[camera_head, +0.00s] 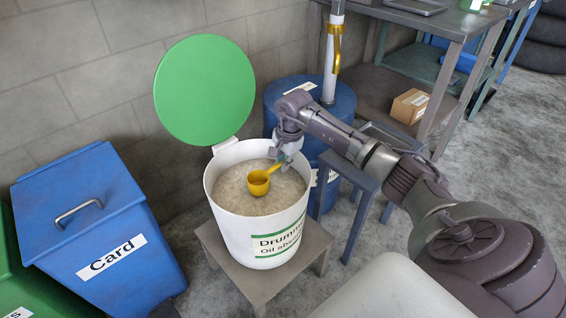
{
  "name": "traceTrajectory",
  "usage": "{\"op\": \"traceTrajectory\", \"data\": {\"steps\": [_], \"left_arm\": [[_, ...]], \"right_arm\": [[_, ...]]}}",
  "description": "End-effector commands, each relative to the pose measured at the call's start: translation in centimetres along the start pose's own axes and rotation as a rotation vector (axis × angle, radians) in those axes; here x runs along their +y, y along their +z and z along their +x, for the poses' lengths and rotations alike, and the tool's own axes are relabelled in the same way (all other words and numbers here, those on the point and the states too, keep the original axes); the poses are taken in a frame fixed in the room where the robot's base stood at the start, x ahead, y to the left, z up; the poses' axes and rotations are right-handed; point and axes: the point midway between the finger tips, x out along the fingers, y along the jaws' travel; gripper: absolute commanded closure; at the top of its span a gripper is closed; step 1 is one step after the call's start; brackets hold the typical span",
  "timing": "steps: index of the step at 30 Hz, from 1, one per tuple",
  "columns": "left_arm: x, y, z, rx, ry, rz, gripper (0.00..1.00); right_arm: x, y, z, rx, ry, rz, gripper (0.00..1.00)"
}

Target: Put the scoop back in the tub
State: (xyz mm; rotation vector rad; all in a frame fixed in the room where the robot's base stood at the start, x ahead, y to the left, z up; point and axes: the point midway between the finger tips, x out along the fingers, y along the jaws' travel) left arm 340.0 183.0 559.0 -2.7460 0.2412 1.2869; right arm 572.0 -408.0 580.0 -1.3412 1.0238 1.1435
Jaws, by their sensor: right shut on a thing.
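The tub (236,226) is a white drum with green stripes and a label, standing on a low grey stand. Its round green lid (204,90) is tilted up and open at the back. Pale granular material (236,187) fills it to a little below the rim. The yellow scoop (259,184) is over the material inside the rim outline; I cannot tell whether it touches the material. My right gripper (282,160) is shut on the scoop's handle at the tub's right rim. My left gripper is not in view.
A blue bin marked Card (92,225) stands left of the tub. A blue drum (338,104) with an upright pipe stands behind right. A workbench (450,27) with a cardboard box (408,106) is at the back right.

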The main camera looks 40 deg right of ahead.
Motion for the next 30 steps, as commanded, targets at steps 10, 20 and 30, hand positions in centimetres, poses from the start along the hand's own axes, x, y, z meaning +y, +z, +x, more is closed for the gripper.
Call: {"op": "traceTrajectory", "data": {"steps": [10,20,30], "left_arm": [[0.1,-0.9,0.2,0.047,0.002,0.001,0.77],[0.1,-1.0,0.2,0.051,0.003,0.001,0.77],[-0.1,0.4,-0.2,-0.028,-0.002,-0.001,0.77]], "right_arm": [[0.1,0.0,0.3,0.001,0.0,0.0,1.0],[0.1,0.0,0.3,0.0,0.001,0.0,0.63],[-0.1,-0.1,-0.8,0.001,-0.002,0.0,0.63]]}}
